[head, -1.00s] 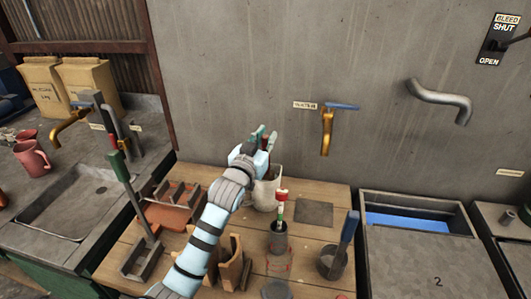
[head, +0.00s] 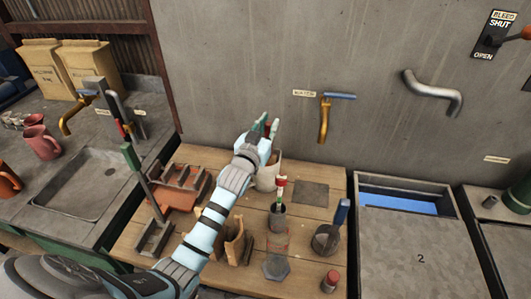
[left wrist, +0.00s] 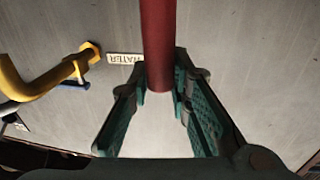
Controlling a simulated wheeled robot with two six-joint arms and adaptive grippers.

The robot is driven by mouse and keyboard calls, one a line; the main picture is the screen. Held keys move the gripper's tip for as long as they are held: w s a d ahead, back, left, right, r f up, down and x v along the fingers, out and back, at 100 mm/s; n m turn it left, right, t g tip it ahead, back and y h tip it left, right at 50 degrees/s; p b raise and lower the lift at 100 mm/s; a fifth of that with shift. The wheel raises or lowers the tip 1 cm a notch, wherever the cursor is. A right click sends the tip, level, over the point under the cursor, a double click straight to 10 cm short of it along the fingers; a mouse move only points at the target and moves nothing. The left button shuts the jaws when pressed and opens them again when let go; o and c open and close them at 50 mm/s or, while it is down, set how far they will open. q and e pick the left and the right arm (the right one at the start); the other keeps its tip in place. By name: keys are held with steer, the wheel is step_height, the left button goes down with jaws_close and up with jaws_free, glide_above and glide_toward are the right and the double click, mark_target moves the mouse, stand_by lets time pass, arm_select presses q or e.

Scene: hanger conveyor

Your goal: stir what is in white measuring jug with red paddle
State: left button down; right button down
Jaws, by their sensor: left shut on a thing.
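The white measuring jug (head: 268,182) stands on the wooden bench near the wall, partly hidden behind my left gripper. My left gripper (head: 266,128) is just above the jug, with its green fingers pointing to the wall. It is shut on the red paddle (head: 268,131); only a little red shows between the fingers. In the left wrist view the paddle's red shaft (left wrist: 160,45) runs between the fingertips. The paddle's lower end and the jug's contents are hidden, so I cannot tell how deep it reaches. My right gripper is not in view.
A brass water tap (head: 324,118) is on the wall right of the jug. A grey cup (head: 277,217) with a red-and-white stick, a dark pot (head: 326,240) and a wooden holder (head: 238,245) stand in front. A dark square mat (head: 309,194) lies bare at right.

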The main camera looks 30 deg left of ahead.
arm_select(q)
steer(key=shift+w+a, duration=0.15)
steer(key=shift+a, duration=0.2)
steer(key=shift+s+d+p, duration=0.15)
steer(key=shift+s+p, duration=0.1)
steer(key=shift+p, duration=0.15)
steer(key=shift+s+f, duration=0.1)
steer(key=shift+f, duration=0.05)
